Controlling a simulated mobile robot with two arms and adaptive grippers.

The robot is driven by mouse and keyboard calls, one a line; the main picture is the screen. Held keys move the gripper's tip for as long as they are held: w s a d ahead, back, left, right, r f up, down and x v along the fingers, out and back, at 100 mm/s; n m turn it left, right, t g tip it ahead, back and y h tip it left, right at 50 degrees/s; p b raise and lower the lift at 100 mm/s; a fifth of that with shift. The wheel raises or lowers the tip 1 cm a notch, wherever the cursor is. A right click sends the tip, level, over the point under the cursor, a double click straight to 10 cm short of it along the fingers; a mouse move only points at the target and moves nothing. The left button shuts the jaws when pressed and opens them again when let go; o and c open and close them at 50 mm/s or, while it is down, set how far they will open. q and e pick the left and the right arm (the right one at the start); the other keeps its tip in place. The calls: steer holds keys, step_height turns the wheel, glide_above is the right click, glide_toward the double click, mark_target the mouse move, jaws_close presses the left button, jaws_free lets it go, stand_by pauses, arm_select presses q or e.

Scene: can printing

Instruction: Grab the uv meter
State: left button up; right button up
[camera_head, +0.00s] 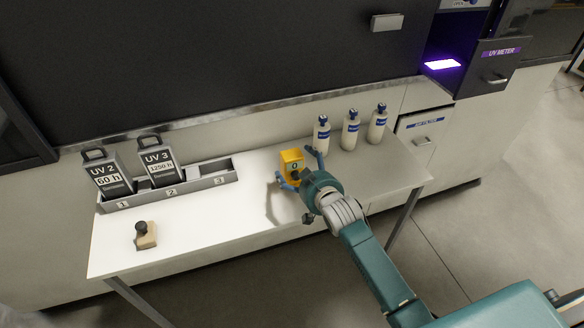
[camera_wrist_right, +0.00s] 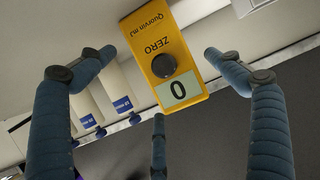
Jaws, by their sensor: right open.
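The uv meter (camera_head: 291,162) is a small yellow box on the white table, left of the bottles in the head view. In the right wrist view the uv meter (camera_wrist_right: 166,58) shows a black knob, the word ZERO and a display reading 0. My right gripper (camera_head: 298,168) is open around the meter, its teal fingers spread on different sides of it. In the right wrist view the fingers of my right gripper (camera_wrist_right: 158,85) stand apart from the meter with gaps visible. My left gripper is not in view.
Three white bottles (camera_head: 350,130) stand behind and right of the meter. A grey rack (camera_head: 200,182) with numbered slots holds two UV lamp cassettes (camera_head: 160,160) at the left. A stamp (camera_head: 145,235) lies front left. A drawer labelled UV METER (camera_head: 490,75) is at upper right, beside a purple-lit slot.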

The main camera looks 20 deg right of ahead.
mark_target(299, 168)
steer(key=shift+x, duration=1.8)
steer(key=shift+c, duration=0.2)
steer(key=c, duration=1.3)
steer(key=shift+r, duration=0.1)
steer(key=shift+c, duration=0.5)
steer(key=shift+r, duration=0.1)
